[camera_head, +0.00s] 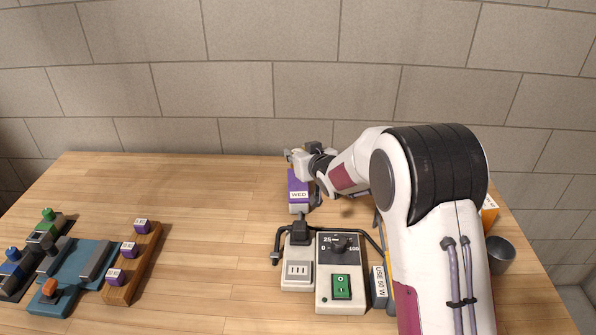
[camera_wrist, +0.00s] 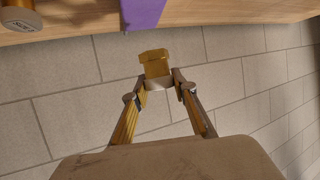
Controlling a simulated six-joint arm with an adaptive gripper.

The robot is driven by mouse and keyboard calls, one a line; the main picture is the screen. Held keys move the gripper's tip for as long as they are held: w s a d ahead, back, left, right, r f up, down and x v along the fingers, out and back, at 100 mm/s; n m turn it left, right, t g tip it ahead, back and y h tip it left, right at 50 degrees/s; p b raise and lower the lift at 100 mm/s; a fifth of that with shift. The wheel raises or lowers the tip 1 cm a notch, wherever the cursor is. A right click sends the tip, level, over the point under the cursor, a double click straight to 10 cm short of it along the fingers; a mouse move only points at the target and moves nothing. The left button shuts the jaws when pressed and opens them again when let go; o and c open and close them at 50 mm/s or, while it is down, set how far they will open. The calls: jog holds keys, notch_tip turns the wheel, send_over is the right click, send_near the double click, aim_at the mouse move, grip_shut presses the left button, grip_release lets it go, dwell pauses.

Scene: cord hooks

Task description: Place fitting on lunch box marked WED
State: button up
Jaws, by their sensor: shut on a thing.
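The lunch box marked WED (camera_head: 298,181) has a purple top and a white label on its near end. It stands on the table at the middle, and its purple surface shows at the top of the wrist view (camera_wrist: 146,14). My gripper (camera_wrist: 160,86) is shut on a brass-coloured fitting (camera_wrist: 154,62) with a faceted head and a paler lower part. In the head view my gripper (camera_head: 298,158) is near the far end of the box. The fitting appears apart from the box in the wrist view; its exact height is unclear.
A grey control unit with a dial (camera_head: 340,272) and a socket block (camera_head: 298,268) with a black cord stand in front of the box. A wooden block with purple tags (camera_head: 134,264) is at left. A dark cup (camera_head: 500,254) is at right. The table left of the box is clear.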

jog(key=shift+f, duration=0.95)
jog(key=shift+f, duration=0.1)
jog(key=shift+f, duration=1.8)
jog(key=shift+f, duration=0.15)
jog(key=o, duration=1.1)
jog(key=shift+o, duration=0.2)
jog(key=shift+r, duration=0.2)
jog(key=v, duration=1.2)
jog(key=shift+f, duration=0.1)
